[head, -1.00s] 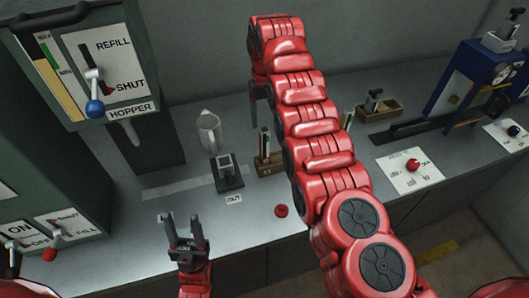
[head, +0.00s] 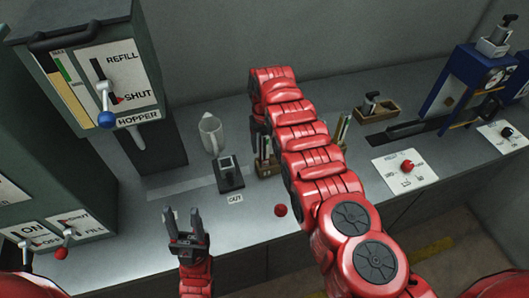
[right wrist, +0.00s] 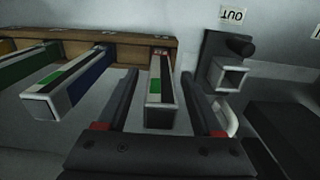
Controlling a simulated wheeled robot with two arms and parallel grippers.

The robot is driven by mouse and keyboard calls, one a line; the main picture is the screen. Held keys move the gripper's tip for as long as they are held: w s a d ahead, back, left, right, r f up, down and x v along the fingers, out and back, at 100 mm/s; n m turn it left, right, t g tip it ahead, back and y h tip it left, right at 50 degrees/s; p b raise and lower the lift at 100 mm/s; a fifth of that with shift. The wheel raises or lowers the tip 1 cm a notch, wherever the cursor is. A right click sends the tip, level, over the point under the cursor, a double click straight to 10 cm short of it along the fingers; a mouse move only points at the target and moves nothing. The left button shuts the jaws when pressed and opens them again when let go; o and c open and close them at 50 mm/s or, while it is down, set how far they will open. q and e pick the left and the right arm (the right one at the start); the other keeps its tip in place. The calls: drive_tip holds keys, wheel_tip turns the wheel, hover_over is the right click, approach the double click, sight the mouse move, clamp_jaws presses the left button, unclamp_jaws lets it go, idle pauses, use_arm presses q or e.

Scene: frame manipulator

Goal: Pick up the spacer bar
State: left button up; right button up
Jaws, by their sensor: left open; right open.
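Square-ended bars stand in a wooden rack (head: 268,169) on the bench in the head view. In the right wrist view a bar with a pale end and a green patch (right wrist: 158,108) projects from the rack (right wrist: 95,50). I cannot tell for sure that this is the spacer bar. My right gripper (right wrist: 160,90) is open, with one finger on each side of this bar. In the head view my right gripper (head: 258,132) is partly hidden by its own arm above the rack. My left gripper (head: 185,220) is open and empty near the bench's front edge.
A blue-sided bar (right wrist: 75,85) and a green bar (right wrist: 25,65) are left of the gripper. A dark holder marked OUT (head: 230,175) stands beside the rack, with a pale jug (head: 211,134) behind. A red knob (head: 281,210) sits in front.

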drive_tip(key=shift+f, duration=0.1)
clamp_jaws()
idle(0.3)
